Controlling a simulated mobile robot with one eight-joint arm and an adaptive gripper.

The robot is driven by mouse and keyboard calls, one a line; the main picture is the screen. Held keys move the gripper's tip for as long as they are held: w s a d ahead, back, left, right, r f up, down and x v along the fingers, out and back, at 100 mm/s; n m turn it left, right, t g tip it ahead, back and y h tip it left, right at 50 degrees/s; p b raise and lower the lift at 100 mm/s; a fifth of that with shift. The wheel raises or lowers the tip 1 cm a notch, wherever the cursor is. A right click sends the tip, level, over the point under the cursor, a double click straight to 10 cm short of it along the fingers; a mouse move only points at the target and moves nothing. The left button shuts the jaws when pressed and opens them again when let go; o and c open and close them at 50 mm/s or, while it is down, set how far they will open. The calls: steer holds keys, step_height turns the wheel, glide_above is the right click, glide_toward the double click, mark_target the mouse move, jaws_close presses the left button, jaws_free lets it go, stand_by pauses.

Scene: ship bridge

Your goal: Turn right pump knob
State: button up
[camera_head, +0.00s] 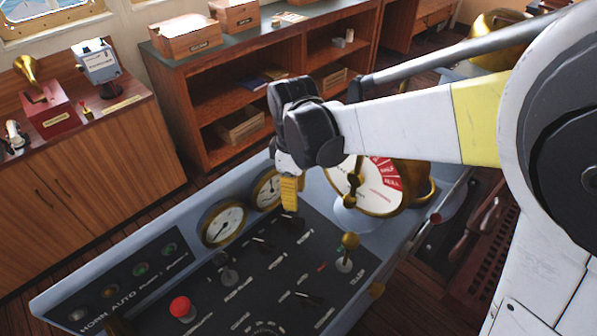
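The blue-grey console has a dark control panel (245,280) with several black knobs. One black knob (296,223) sits at the panel's far right edge, just below my gripper (289,205). Another black knob (262,243) is to its left and nearer. The labels are too small to tell for sure which is the right pump knob. My gripper points down with its yellow finger end close above the far right knob; I cannot tell whether it touches it. The fingers overlap in this view, so their opening is hidden.
A brass-rimmed telegraph dial (377,192) stands right beside my gripper. Two gauges (223,224) line the panel's back edge. A brass-topped lever (347,250), a grey lever (226,268) and a red button (182,308) rise from the panel. Wooden shelves (215,100) stand behind.

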mark_target(295, 218)
steer(key=f+b, duration=0.1)
steer(key=f, duration=0.2)
steer(key=f+b, duration=0.1)
steer(key=f, duration=0.2)
steer(key=f+b, duration=0.1)
steer(key=f, duration=0.2)
steer(key=shift+s+f, duration=0.2)
steer(key=shift+s, duration=0.1)
jaws_close()
